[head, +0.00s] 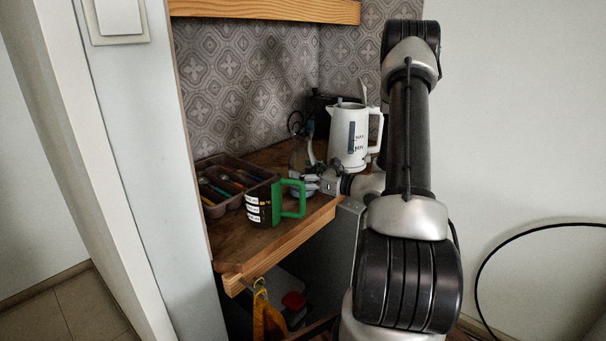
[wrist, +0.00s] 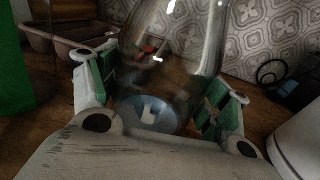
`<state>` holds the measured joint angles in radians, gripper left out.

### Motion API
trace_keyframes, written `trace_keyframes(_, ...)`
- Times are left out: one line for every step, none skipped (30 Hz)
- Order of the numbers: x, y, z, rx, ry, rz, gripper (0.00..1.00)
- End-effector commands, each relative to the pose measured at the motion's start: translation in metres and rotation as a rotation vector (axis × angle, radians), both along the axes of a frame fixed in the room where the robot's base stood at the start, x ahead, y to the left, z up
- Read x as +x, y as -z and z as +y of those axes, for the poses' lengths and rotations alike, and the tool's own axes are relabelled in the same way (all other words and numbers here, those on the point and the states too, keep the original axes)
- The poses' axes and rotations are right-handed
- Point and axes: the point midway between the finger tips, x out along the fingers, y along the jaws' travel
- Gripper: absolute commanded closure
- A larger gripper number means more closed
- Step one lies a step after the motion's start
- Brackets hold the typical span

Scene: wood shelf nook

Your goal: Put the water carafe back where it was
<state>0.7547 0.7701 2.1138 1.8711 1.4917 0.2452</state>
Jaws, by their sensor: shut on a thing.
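The water carafe is clear glass and faint in the head view (head: 299,157), between the cutlery tray and the white kettle. In the wrist view the carafe (wrist: 172,62) fills the middle, upright, with a bluish round base low between the fingers. My gripper (head: 308,181) reaches in from the right over the wooden shelf. In the wrist view my gripper (wrist: 160,98) has a green-padded finger on each side of the glass and is shut on it. I cannot tell whether the base touches the wood. The carafe's top is cut off in the wrist view.
A black mug with a green handle (head: 262,207) stands near the shelf's front edge. A brown cutlery tray (head: 216,208) lies behind it. A white kettle (head: 349,137) stands to the right, with a dark appliance (head: 318,107) behind. Bare wood (head: 232,243) shows at the front left.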

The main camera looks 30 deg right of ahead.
Motion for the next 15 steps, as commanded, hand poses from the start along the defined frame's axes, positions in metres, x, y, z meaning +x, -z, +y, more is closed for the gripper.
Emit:
trace_keyframes(0.0, -0.0006, -0.0001, 0.0, 0.0, -0.001, 0.69)
trace_keyframes(0.0, -0.0007, -0.0001, 0.0, 0.0, -0.001, 0.69)
trace_keyframes(0.0, -0.0007, -0.0001, 0.0, 0.0, -0.001, 0.69)
trace_keyframes(0.0, -0.0006, 0.0, 0.0, 0.0, -0.001, 0.69)
trace_keyframes(0.0, -0.0002, 0.0, 0.0, 0.0, -0.001, 0.69)
trace_keyframes(0.0, 0.0009, 0.0, 0.0, 0.0, 0.0, 0.69)
trace_keyframes(0.0, 0.0019, 0.0, 0.001, 0.0, 0.0, 0.69)
trace_keyframes(0.0001, 0.003, 0.0, 0.001, 0.0, 0.0, 0.69)
trace_keyframes(-0.0001, 0.0027, 0.0001, 0.001, 0.0, 0.0, 0.16)
trace_keyframes(-0.0001, 0.0026, 0.0001, 0.001, 0.0, 0.0, 0.11)
trace_keyframes(-0.0001, 0.0026, 0.0001, 0.001, 0.0, 0.0, 0.05)
trace_keyframes(-0.0001, 0.0025, 0.0001, 0.001, 0.0, 0.0, 0.02)
trace_keyframes(-0.0001, 0.0025, 0.0001, 0.001, 0.0, 0.0, 0.02)
trace_keyframes(-0.0001, 0.0025, 0.0001, 0.001, 0.0, 0.0, 0.02)
trace_keyframes(-0.0001, 0.0024, 0.0001, 0.001, 0.0, 0.0, 0.02)
